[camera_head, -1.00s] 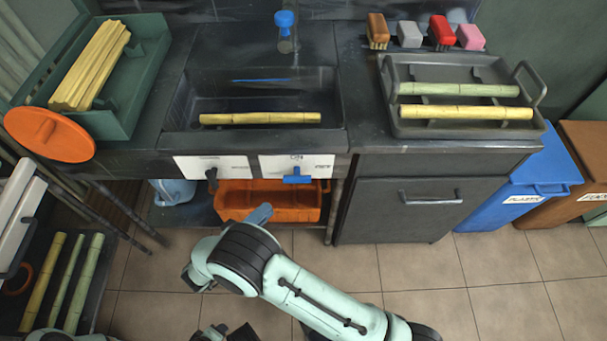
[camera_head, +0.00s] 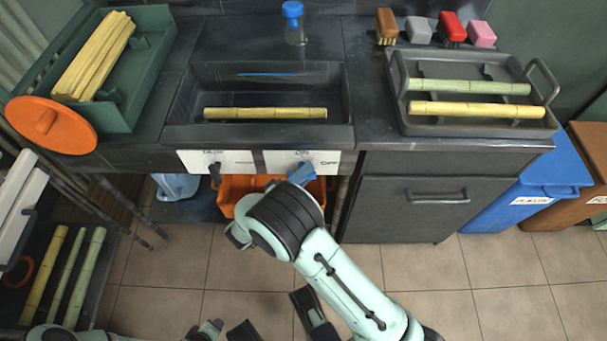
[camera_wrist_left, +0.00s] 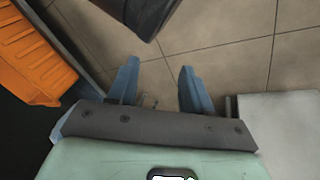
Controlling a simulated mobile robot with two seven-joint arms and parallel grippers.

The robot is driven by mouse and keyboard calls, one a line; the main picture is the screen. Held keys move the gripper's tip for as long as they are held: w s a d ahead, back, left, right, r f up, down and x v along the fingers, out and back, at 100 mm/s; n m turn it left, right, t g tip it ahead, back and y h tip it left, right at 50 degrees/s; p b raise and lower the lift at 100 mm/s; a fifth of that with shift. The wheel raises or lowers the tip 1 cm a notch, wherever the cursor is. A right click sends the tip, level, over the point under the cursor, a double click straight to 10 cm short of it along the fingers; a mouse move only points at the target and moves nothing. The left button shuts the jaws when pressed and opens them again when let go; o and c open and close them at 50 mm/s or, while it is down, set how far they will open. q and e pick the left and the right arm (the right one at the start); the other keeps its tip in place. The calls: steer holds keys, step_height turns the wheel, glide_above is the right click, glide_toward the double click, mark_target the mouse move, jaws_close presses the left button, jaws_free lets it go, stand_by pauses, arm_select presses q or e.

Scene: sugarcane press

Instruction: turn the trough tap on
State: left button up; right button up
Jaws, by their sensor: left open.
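The trough (camera_head: 265,135) is a dark sink in the bench, with two white labels on its front. The right label (camera_head: 318,158) reads ON at its top and OFF at its right. In the earlier frame a blue tap lever shows below this label. My right gripper (camera_head: 301,173) now covers that spot, so the lever is mostly hidden. Only bluish fingertips show there; I cannot tell whether they touch or grip the lever. A dark knob (camera_head: 214,172) sits under the left label (camera_head: 215,160). My left gripper (camera_wrist_left: 160,88) is open and empty above the tiled floor in the left wrist view.
An orange crate (camera_head: 232,190) stands below the trough; it also shows in the left wrist view (camera_wrist_left: 30,55). A grey tray (camera_head: 400,115) with canes sits right. Floor tiles are clear.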

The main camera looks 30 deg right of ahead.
jaws_close()
steer(key=shift+m+p, duration=0.3)
steer(key=shift+p, duration=0.3)
steer(key=m+y+p, duration=0.3)
steer(key=p, duration=0.4)
steer(key=shift+r+g+y, duration=0.15)
steer(key=shift+g+y, duration=0.25)
steer(key=m+y+p, duration=0.1)
steer(key=p, duration=0.2)
steer(key=shift+a+y, duration=0.1)
steer(key=shift+y, duration=0.3)
arm_select(q)
steer(key=s+d+r+m+g+h+p, duration=0.1)
steer(key=s+d+r+g, duration=0.3)
steer(key=s+r, duration=0.8)
steer(key=shift+s+d+r+h+p, duration=0.35)
steer(key=shift+d+r+h+p, duration=0.15)
steer(key=shift+d+r+p, duration=0.3)
arm_select(e)
steer(key=shift+f+m+t+y, duration=0.3)
steer(key=shift+f+m+y, duration=0.05)
steer(key=shift+m+y, duration=0.5)
arm_select(q)
steer(key=shift+a+r, duration=0.1)
steer(key=shift+r, duration=0.05)
